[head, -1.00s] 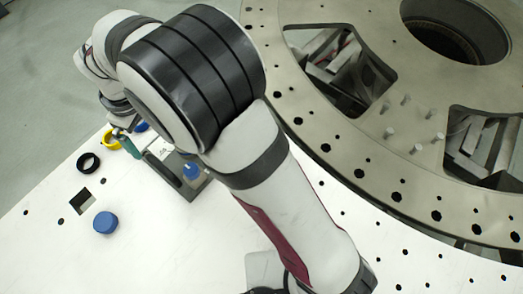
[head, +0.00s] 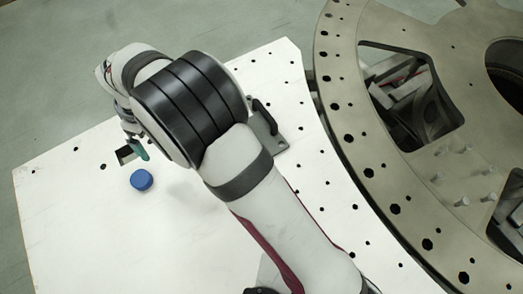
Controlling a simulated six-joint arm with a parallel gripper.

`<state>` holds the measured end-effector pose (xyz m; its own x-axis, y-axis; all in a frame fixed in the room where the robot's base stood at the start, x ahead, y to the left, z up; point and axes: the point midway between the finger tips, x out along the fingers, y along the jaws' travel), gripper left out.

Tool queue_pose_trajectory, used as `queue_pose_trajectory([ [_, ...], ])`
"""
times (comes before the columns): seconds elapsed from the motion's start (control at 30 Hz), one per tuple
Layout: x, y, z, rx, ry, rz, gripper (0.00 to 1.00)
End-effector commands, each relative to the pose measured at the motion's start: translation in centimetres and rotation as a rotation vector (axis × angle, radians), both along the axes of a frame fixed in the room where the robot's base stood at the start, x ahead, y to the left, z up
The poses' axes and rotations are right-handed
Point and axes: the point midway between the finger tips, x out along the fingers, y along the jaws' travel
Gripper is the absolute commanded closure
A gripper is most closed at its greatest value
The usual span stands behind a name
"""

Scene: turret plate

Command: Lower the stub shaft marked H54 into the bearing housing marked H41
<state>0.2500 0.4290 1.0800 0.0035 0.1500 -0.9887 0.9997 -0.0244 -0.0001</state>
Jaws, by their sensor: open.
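No H54 or H41 marking is readable, so I cannot tell which piece is the stub shaft or the bearing housing.
The white table (head: 85,225) is mostly bare at lower left. A grey plate with a dark upright handle (head: 268,132) stands right of my elbow. The large metal turret ring (head: 345,115), with pegs and openings, fills the right side. My arm crosses the middle.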

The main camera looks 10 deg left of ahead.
Motion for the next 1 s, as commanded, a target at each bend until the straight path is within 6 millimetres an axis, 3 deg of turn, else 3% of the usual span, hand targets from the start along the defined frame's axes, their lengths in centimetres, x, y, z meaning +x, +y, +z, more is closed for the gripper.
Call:
queue_pose_trajectory([
  [0.33, 0.2, -1.8, 9.5, 0.002, -0.001, -0.013, 0.0],
  [0.7, 3.0, -11.6, 12.5, -0.013, 0.058, -0.402, 0.0],
  [1.0, 2.8, -19.9, 14.3, -0.019, 0.109, -0.736, 0.0],
])
